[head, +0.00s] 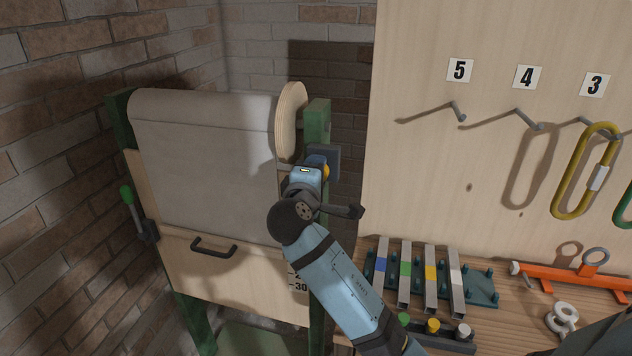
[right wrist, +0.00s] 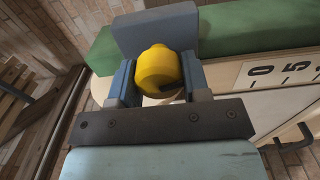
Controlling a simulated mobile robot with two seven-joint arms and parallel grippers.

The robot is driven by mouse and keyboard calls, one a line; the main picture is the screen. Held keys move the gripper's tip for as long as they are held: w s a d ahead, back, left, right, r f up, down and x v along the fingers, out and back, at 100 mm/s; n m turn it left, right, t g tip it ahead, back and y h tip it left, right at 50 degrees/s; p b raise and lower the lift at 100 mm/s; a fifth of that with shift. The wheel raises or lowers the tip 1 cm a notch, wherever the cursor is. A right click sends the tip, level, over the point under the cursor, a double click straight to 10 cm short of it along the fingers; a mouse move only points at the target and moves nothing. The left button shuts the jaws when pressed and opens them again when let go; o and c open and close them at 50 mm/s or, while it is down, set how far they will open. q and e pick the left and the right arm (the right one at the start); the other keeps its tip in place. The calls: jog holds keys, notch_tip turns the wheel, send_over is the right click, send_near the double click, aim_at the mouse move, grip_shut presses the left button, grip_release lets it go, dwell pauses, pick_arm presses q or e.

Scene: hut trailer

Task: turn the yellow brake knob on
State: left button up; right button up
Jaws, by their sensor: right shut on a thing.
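The yellow brake knob (right wrist: 157,68) sits between the two blue fingers of my right gripper (right wrist: 160,78) in the right wrist view. The fingers are shut on its sides. The knob sits in front of a dark grey block (right wrist: 155,30) fixed to a green post. In the head view my right gripper (head: 318,168) is at the right side of the roller stand, and only a sliver of the yellow knob (head: 326,171) shows. Any mark for the knob's on position is not visible. My left gripper is not in view.
The stand carries a grey cloth roll (head: 205,120), a wooden disc (head: 291,120), a black handle (head: 213,247) and a green-tipped lever (head: 128,197). A brick wall is close on the left. At right, a pegboard with a yellow carabiner (head: 560,192) stands above a cluttered bench.

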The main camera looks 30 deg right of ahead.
jog(key=shift+f+m+b, duration=0.1)
jog(key=shift+m+b, duration=0.5)
jog(key=shift+m, duration=0.8)
jog(key=shift+b, duration=0.3)
jog(key=o, duration=0.9)
jog(key=shift+o, duration=0.2)
